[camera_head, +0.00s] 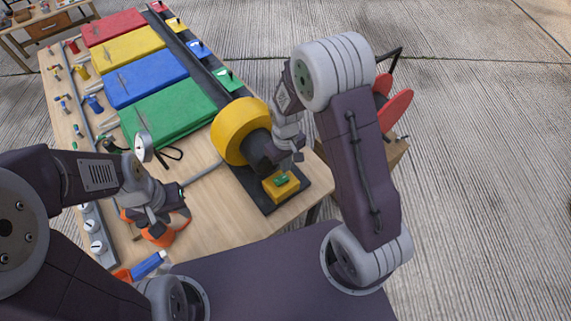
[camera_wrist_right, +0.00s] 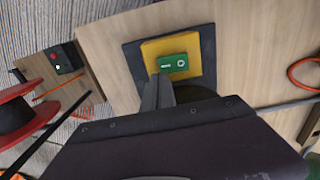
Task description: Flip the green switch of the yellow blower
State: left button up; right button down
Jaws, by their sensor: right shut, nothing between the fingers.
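The yellow blower (camera_head: 236,128) stands on a dark base plate near the right edge of the workbench. Its green rocker switch (camera_head: 281,180) sits on a yellow box (camera_head: 287,190) at the plate's front end. In the right wrist view the switch (camera_wrist_right: 173,63) shows a white bar and a circle. My right gripper (camera_head: 298,156) is shut and empty, behind the switch box in the head view. In the right wrist view its fingertips (camera_wrist_right: 158,80) lie just below the switch; I cannot tell whether they touch the box. My left gripper (camera_head: 160,218) is over an orange-and-dark object; its fingers are unclear.
Red, yellow, blue and green folded pieces (camera_head: 168,112) lie along the workbench (camera_head: 225,215). A grey hose runs left from the blower. A blue-handled tool (camera_head: 148,265) lies at the near edge. A red reel (camera_head: 396,110) stands right of my right arm.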

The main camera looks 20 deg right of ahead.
notch_tip(320, 180, up, 13)
jog(key=d+p, duration=0.2)
jog(key=p, duration=0.2)
jog(key=shift+w+r, duration=0.15)
jog(key=shift+w, duration=0.2)
jog(key=shift+d, duration=0.1)
